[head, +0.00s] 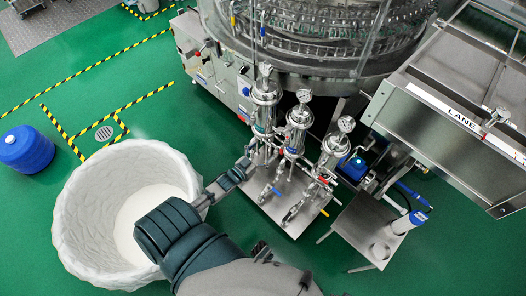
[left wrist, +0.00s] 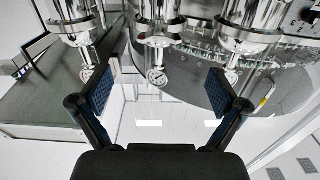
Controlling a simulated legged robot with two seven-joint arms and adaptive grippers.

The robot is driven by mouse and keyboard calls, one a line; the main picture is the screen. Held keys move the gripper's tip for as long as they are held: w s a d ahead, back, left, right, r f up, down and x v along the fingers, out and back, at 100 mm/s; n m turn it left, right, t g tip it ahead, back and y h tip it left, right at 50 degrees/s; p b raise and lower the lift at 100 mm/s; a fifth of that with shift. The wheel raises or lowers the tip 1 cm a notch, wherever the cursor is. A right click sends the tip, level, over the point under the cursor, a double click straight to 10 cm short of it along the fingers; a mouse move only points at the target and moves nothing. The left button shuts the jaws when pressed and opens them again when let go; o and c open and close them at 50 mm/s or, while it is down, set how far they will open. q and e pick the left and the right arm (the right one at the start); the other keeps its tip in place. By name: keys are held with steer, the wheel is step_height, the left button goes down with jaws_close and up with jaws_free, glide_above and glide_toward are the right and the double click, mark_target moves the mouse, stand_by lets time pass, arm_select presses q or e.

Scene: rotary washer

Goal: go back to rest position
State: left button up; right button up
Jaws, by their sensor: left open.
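My left arm reaches up from the bottom of the head view. Its gripper (head: 238,172) is beside the steel filter housings, near the leftmost housing (head: 265,103). In the left wrist view the two fingers (left wrist: 158,98) are spread wide, with blue pads and nothing between them. Beyond them, a middle housing with a round gauge (left wrist: 157,76) shows upside down, apart from the fingers. The head view also shows the middle housing (head: 294,138) and the right housing (head: 331,158), upright on their stand. My right gripper is not in view.
A large white bin (head: 85,240) stands left of my forearm. A blue drum (head: 26,149) is at the far left. The round washer machine (head: 300,60) is behind the housings, and the LANE conveyor unit (head: 440,110) is at right. Green floor is free at upper left.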

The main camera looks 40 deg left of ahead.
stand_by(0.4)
arm_select(q)
steer(key=s+d+f+g+p, duration=0.1)
steer(key=s+d+f+g, duration=0.25)
steer(key=f, duration=0.35)
steer(key=s+d+f+g+p, duration=0.1)
steer(key=s+d+f+g, duration=0.3)
steer(key=f, duration=0.4)
steer(key=s+d+f+g, duration=0.2)
steer(key=s+f+g, duration=0.1)
steer(key=s, duration=0.4)
steer(key=s+d+f+g+p, duration=0.1)
steer(key=s+d+f+g, duration=0.2)
steer(key=s, duration=0.4)
steer(key=s+d+f+m+g+y, duration=0.1)
steer(key=s+d+f+g, duration=0.2)
steer(key=s, duration=0.4)
steer(key=shift+s+f+p, duration=0.15)
steer(key=shift+f+p, duration=0.2)
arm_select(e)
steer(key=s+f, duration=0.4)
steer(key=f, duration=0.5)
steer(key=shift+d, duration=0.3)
arm_select(q)
steer(key=shift+c, duration=0.3)
